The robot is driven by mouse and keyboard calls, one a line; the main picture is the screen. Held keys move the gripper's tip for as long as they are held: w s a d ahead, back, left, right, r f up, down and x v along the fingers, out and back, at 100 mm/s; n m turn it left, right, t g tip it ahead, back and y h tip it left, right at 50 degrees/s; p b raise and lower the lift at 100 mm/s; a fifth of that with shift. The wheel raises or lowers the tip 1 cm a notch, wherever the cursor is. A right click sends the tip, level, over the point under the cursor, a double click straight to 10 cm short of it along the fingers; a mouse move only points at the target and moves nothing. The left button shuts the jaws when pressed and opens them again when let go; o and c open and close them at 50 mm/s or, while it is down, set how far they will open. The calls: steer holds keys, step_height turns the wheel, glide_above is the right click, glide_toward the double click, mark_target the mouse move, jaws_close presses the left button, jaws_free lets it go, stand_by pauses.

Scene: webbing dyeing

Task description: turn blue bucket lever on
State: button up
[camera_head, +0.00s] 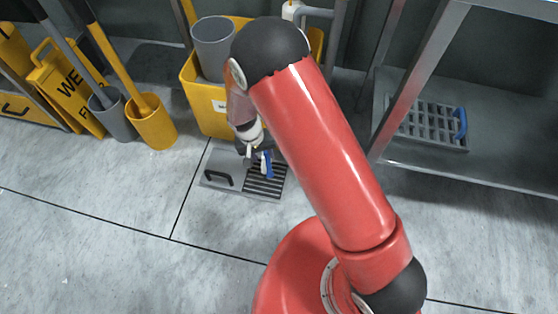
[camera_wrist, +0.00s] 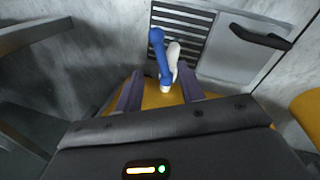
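The blue lever (camera_wrist: 159,52) stands beside a white lever (camera_wrist: 173,60) in the wrist view, both rising from one small base on the yellow bucket (camera_wrist: 158,97). The two levers also show small in the head view, the blue one (camera_head: 269,165) right of the white one (camera_head: 263,163). My gripper (camera_wrist: 160,88) has its two dark fingers apart, one on each side of the lever base. Nothing is clamped between them. Whether a finger touches a lever cannot be told. In the head view my arm hides part of the yellow bucket (camera_head: 208,108).
A grey floor panel (camera_head: 218,170) with a black handle and drain grate lies below the levers. A grey bucket (camera_head: 213,45) sits on the yellow one. Mop holders and a wet-floor sign (camera_head: 68,88) stand left. A metal shelf (camera_head: 500,165) stands right. The front floor is clear.

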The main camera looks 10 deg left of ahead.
mark_target(268, 166)
steer(key=f, duration=0.2)
steer(key=d+f, duration=0.1)
steer(key=f, duration=0.1)
steer(key=f+b, duration=0.1)
steer(key=f, duration=0.2)
steer(key=shift+w+d, duration=0.15)
steer(key=shift+w, duration=0.1)
jaws_close()
